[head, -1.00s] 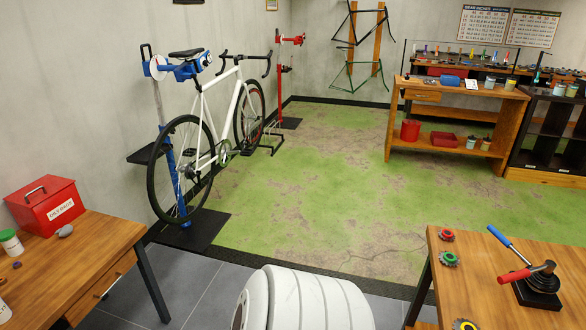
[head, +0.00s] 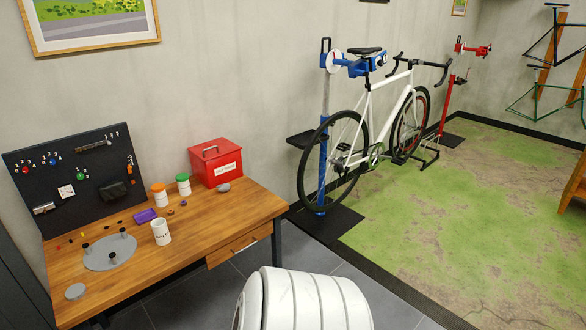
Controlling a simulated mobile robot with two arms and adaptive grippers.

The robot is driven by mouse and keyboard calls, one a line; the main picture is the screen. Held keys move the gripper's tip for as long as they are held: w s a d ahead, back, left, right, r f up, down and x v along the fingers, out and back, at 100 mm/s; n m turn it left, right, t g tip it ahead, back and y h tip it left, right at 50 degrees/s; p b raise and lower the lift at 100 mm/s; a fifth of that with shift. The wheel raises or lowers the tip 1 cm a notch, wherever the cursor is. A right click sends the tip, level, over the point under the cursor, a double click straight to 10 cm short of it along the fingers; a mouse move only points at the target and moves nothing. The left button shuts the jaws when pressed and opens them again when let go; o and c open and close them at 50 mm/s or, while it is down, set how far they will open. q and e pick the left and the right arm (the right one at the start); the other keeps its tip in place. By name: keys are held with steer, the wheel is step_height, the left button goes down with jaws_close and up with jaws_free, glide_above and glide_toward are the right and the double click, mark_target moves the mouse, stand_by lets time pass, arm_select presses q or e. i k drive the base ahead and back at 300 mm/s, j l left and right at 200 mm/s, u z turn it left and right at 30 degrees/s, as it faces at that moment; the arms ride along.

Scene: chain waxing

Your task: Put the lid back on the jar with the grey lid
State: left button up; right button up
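A white jar (head: 161,232) with dark lettering and no lid on it stands near the front of the wooden workbench (head: 222,232) at the left. A flat grey disc (head: 75,291), which looks like a lid, lies at the bench's front left corner, apart from the jar. Neither of my grippers is in view.
A round grey plate (head: 110,254) with black posts lies left of the open jar.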

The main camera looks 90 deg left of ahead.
mark_target(161, 231)
steer(key=u, duration=1.95)
